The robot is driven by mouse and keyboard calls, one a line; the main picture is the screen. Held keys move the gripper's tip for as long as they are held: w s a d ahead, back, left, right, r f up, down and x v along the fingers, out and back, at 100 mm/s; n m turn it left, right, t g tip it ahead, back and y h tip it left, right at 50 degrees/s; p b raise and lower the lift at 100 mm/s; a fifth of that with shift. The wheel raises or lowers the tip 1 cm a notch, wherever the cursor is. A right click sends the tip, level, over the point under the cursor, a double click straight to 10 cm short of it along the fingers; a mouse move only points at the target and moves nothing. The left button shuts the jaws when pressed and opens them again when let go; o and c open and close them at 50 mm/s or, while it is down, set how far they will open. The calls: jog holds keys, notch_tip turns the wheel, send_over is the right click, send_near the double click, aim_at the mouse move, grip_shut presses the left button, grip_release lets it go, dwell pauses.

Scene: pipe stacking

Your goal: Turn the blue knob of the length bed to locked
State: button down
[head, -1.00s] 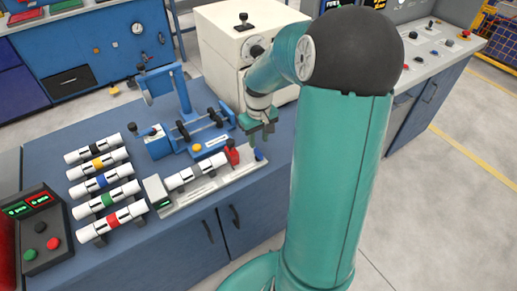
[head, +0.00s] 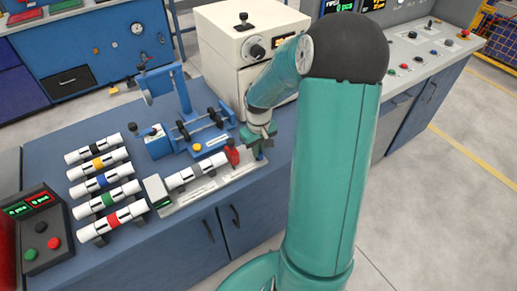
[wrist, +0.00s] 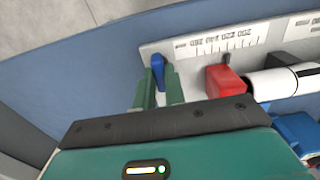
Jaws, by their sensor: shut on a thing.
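The length bed (head: 205,187) is a pale grey bed with a printed scale, also in the wrist view (wrist: 205,45). Its blue knob (wrist: 158,63) stands at the bed's end, between the two green fingers of my gripper (wrist: 160,82). The fingers are shut on the knob. In the head view my gripper (head: 259,150) is low over the right end of the bed and hides most of the knob. A red stop block (wrist: 225,80) sits on the bed beside the fingers, with a white pipe (head: 182,177) next to it.
Several white pipes with coloured bands (head: 105,180) lie on a rack at the left. A blue fixture (head: 190,140) stands behind the bed, close to my gripper. A cream machine (head: 235,45) stands at the back. The bench front edge is clear.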

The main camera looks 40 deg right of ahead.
jog(key=shift+m, duration=0.4)
jog(key=m, duration=0.3)
jog(key=shift+m, duration=0.3)
jog(key=m, duration=1.3)
jog(key=shift+m, duration=0.3)
jog(key=c, duration=1.5)
grip_release()
jog(key=shift+o, duration=0.2)
